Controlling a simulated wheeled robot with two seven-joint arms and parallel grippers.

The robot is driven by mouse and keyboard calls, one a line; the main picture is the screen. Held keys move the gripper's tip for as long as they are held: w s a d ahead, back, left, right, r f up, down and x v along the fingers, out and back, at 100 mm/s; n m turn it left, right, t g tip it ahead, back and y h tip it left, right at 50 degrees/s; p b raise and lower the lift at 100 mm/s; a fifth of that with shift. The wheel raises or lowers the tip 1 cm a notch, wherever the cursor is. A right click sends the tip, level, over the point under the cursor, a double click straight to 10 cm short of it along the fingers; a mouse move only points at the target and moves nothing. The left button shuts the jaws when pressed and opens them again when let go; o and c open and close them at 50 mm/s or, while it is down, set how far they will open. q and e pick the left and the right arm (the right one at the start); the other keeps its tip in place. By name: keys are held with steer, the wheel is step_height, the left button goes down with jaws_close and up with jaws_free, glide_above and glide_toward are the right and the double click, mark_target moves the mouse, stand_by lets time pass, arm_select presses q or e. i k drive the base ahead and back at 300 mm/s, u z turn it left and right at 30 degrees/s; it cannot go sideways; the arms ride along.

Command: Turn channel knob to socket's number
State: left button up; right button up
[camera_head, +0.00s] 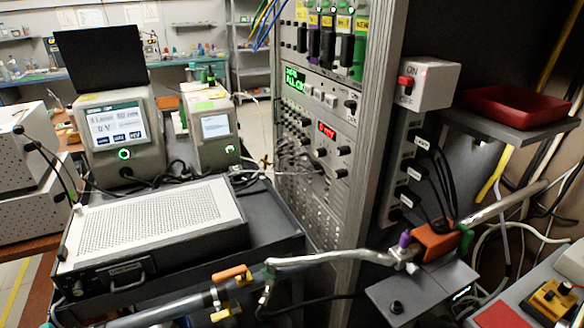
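The rack (372,120) holds panels with several black knobs. Another knob (346,151) is to the right of a red display (325,131) that seems to read 0 mV. I cannot tell which knob is the channel knob, and no pointer position or number is legible. A column of labelled sockets (402,170) on the rack's right side has black plugs and cables in it; its labels are too small to read. Neither of my grippers shows.
A white switch box (435,84) with a red switch and a red tray (513,106) sit right of the rack. A foil-wrapped pipe (320,258) with orange and yellow fittings crosses the front. A perforated instrument (150,220) and monitors (120,125) stand left. Loose cables hang at right.

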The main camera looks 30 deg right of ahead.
mark_target(321, 152)
steer(key=u, duration=0.4)
steer(key=k, duration=0.8)
steer(key=z, duration=1)
steer(key=i, duration=1)
steer(key=z, duration=0.7)
